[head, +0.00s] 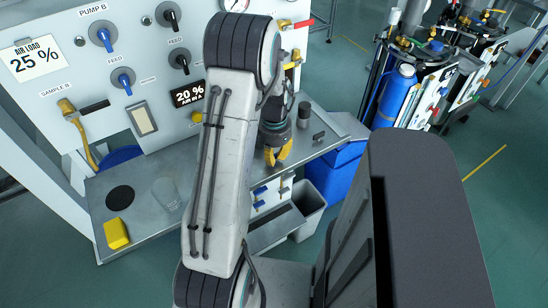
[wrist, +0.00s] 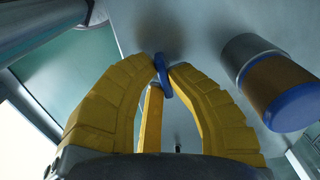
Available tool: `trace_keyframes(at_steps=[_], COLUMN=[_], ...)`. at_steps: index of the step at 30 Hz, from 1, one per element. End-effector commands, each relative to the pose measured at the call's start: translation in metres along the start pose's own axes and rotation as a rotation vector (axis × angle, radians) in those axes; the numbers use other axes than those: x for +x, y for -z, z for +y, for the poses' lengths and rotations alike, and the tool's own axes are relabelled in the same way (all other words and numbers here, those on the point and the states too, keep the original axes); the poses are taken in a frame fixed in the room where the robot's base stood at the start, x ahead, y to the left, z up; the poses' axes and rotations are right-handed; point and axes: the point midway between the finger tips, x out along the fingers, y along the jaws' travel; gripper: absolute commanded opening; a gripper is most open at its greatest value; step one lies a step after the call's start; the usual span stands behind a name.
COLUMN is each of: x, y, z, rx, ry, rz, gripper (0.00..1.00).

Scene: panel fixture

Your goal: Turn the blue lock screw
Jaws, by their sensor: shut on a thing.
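The blue lock screw (wrist: 162,76) shows in the wrist view as a narrow blue piece between the tips of my yellow fingers, in front of a grey metal surface. My gripper (wrist: 164,72) is shut on it, with the fingers bowed inward from both sides and a third yellow finger behind. In the head view my gripper (head: 278,154) points down by the metal shelf, right of my upper arm link. I cannot make out the screw in its grip there. How far the screw is turned cannot be told.
A cylinder with a brown band and blue end (wrist: 290,105) stands close to my right finger. The metal shelf (head: 145,222) carries a yellow block (head: 116,233) and a clear glass (head: 166,193). Behind is the knob panel (head: 60,75); a blue bin (head: 338,172) stands right.

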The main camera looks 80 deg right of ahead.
Motion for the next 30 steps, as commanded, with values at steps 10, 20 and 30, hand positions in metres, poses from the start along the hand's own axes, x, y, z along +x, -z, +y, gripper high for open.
trace_keyframes(at_steps=[10,20,30], x=[0.0013,0.0009,0.0008], y=[0.0001,0.0000,0.0001], z=[0.0005,0.0006,0.0005], rx=[-0.139,-0.163,-0.162], ry=[-0.002,-0.002,-0.002], rz=[-0.002,-0.003,-0.003], gripper=[0.00,0.00,0.27])
